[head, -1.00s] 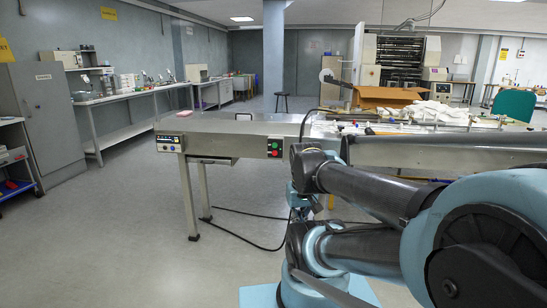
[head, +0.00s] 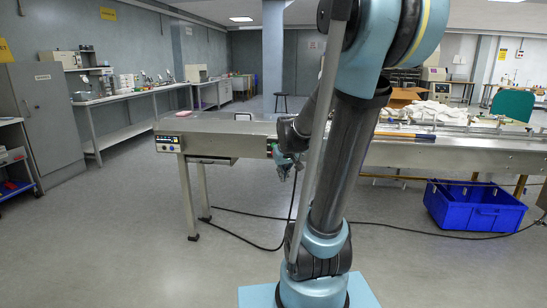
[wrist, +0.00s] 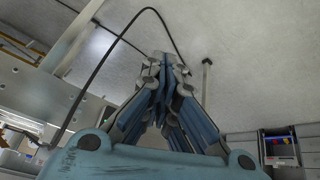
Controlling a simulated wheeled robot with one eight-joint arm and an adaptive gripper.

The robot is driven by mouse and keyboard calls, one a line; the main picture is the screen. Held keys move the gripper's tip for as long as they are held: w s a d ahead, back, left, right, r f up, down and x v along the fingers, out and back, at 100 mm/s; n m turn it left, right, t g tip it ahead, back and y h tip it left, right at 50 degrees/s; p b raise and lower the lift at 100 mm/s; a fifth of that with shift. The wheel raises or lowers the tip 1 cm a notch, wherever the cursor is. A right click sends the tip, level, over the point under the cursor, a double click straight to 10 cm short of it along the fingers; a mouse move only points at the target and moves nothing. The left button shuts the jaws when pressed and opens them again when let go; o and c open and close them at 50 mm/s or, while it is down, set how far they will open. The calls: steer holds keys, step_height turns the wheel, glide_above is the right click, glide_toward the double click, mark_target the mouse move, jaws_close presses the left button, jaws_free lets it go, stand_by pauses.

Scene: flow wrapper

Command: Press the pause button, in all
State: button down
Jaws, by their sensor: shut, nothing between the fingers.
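The flow wrapper is a long grey metal machine (head: 215,135) across the middle of the head view. A small dark control panel (head: 168,144) with a lit strip and small round controls sits on its left end. A second dark box (head: 269,148) on the front side is mostly hidden behind my gripper and wrist. I cannot tell which control is the pause button. My gripper (head: 285,176) hangs just in front of the machine near that second box; contact cannot be told. In the wrist view my gripper (wrist: 162,62) has its fingertips together, with nothing held.
A blue crate (head: 474,208) stands on the floor to the right, under the machine. A black cable (head: 245,234) runs across the floor. A bench (head: 130,96) and grey cabinet (head: 45,118) line the left wall. The floor at front left is clear.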

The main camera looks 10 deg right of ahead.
steer(key=w+f+n+t, duration=0.1)
steer(key=w+f, duration=0.2)
steer(key=w, duration=1)
steer(key=w+f+t, duration=0.2)
steer(key=w+f, duration=0.1)
steer(key=w, duration=1)
steer(key=shift+a+n+t, duration=0.3)
steer(key=shift+a+n, duration=0.05)
steer(key=shift+n, duration=0.05)
steer(key=shift+f, duration=0.1)
steer(key=w+d, duration=0.2)
steer(key=w, duration=0.6)
steer(key=shift+w+d, duration=0.15)
steer(key=shift+d, duration=0.25)
steer(key=shift+w, duration=0.15)
steer(key=shift+w+d, duration=0.1)
steer(key=shift+w, duration=0.1)
steer(key=shift+w+d, duration=0.15)
steer(key=shift+w, duration=0.3)
stand_by(0.5)
steer(key=shift+s, duration=0.15)
steer(key=shift+s+a, duration=0.25)
steer(key=shift+s, duration=0.45)
